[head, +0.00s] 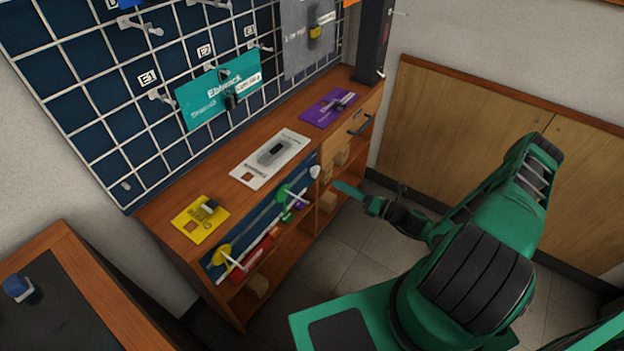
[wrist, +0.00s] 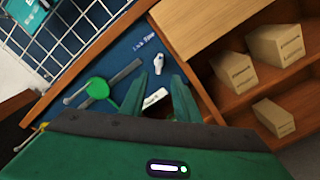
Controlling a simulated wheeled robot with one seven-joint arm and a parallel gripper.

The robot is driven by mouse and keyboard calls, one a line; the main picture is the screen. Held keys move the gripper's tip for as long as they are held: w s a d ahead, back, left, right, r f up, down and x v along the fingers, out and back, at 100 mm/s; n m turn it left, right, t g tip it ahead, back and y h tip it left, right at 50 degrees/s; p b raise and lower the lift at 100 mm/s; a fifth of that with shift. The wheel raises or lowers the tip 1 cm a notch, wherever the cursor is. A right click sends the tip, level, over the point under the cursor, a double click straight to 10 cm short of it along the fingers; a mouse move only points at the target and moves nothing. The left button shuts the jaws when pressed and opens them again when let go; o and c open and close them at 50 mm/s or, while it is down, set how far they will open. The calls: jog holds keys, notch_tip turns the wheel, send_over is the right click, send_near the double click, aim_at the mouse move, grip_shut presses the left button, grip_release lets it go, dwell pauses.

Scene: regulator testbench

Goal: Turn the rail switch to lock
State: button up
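The blue panel (head: 262,232) on the front of the wooden cabinet carries a yellow knob (head: 222,254), a green knob (head: 283,192) and a small white knob (head: 315,171). I cannot tell for sure which is the rail switch. In the wrist view, the green knob (wrist: 97,88) with its pale lever sits left of my fingers beside a dark grey bar. The white knob (wrist: 158,64) lies just beyond the fingertips. A white label (wrist: 154,98) shows between the fingers. My gripper (head: 366,194) is open and empty, apart from the panel; its fingers also show in the wrist view (wrist: 160,78).
Small boxes (wrist: 235,70) sit on open shelves right of the panel. Yellow (head: 198,222), white (head: 268,160) and purple (head: 328,108) cards lie on the cabinet top. A wire grid (head: 110,95) rises behind. A second desk (head: 95,290) stands at lower left. Floor is open before the cabinet.

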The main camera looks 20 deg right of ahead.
aim_at(316, 172)
jog(key=x, duration=0.8)
jog(key=shift+w+a, duration=0.15)
jog(key=shift+a, duration=0.1)
